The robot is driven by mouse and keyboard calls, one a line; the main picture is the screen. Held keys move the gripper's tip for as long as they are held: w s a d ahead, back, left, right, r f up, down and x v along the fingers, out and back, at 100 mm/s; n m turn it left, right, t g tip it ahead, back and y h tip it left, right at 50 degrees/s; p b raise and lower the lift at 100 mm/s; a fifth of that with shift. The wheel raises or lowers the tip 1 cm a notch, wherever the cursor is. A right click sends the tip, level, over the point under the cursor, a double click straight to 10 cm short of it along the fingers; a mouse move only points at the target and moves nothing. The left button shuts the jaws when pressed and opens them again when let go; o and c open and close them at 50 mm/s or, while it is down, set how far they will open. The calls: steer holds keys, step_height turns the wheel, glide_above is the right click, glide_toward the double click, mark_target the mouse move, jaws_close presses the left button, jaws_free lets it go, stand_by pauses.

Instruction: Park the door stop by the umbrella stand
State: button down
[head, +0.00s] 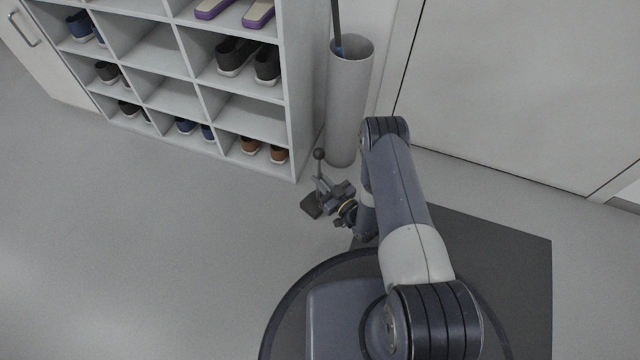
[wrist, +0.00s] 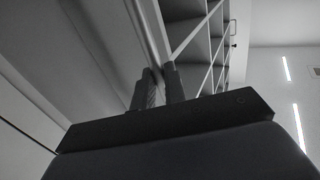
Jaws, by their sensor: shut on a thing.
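The door stop (head: 311,207) is a dark block with a thin upright rod topped by a round dark knob. It is on or just above the floor in front of the umbrella stand; I cannot tell which. My gripper (head: 323,187) is shut on its rod. The umbrella stand (head: 348,110) is a tall pale grey cylinder, upright behind the door stop, with a dark umbrella shaft in it. A gap shows between them. In the wrist view my gripper's fingers (wrist: 159,88) are close together; the door stop is hard to make out there.
A white shoe rack (head: 200,85) with several shoes stands left of the umbrella stand. A pale door (head: 525,90) is to the right. A dark mat (head: 510,265) lies on the floor at right. The grey floor (head: 150,250) at left is clear.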

steer(key=shift+f, duration=0.3)
steer(key=c, duration=1.5)
jaws_free()
steer(key=shift+f, duration=0.1)
steer(key=shift+o, duration=0.2)
